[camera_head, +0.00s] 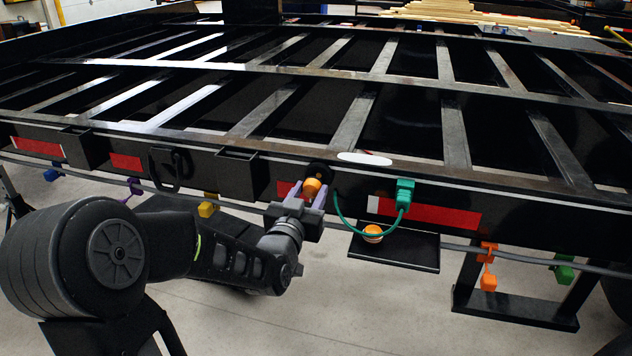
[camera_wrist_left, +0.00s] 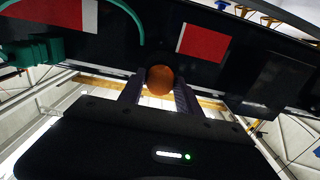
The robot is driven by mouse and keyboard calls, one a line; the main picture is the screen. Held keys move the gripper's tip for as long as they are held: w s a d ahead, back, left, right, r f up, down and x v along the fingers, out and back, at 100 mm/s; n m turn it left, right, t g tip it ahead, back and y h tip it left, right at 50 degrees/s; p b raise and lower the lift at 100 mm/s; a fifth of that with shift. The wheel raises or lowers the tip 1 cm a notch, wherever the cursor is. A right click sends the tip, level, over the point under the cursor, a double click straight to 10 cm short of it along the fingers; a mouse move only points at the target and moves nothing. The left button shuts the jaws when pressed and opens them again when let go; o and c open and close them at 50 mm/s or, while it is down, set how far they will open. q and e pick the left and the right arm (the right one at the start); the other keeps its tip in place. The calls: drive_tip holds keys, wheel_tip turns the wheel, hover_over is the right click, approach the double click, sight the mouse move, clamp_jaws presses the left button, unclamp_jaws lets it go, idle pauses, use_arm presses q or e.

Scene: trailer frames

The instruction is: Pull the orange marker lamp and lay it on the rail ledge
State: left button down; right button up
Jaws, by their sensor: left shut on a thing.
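My left gripper (camera_head: 308,194) is shut on an orange marker lamp (camera_head: 312,187) at the trailer's black side rail. The lamp sits close in front of a round black socket (camera_head: 318,170); whether it is still seated cannot be told. In the left wrist view the lamp (camera_wrist_left: 160,80) shows as an orange dome between the two purple fingers (camera_wrist_left: 158,95). A second orange round lamp (camera_head: 372,233) with a pale band rests on a black ledge (camera_head: 410,252) below the rail, right of the gripper. My right gripper is not in view.
A green connector (camera_head: 405,193) with a looping green cable hangs right of the gripper, above the ledge. Red-and-white reflective strips (camera_head: 430,212) line the rail. A grey cable (camera_head: 460,247) runs beneath, with coloured clips, including an orange one (camera_head: 488,268). A black step frame (camera_head: 520,308) hangs lower right.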

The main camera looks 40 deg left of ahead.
use_arm(q)
drive_tip(key=shift+v, duration=1.55)
drive_tip(key=b, duration=0.7)
hover_over(419, 256)
wheel_tip(419, 256, down, 6)
drive_tip(key=shift+w+d, duration=0.1)
drive_tip(key=shift+d, duration=0.05)
drive_tip(key=shift+f+b, duration=0.55)
drive_tip(key=shift+f, duration=0.3)
drive_tip(key=shift+f+b, duration=0.45)
drive_tip(key=shift+f, duration=0.1)
drive_tip(key=shift+c, duration=1.3)
unclamp_jaws()
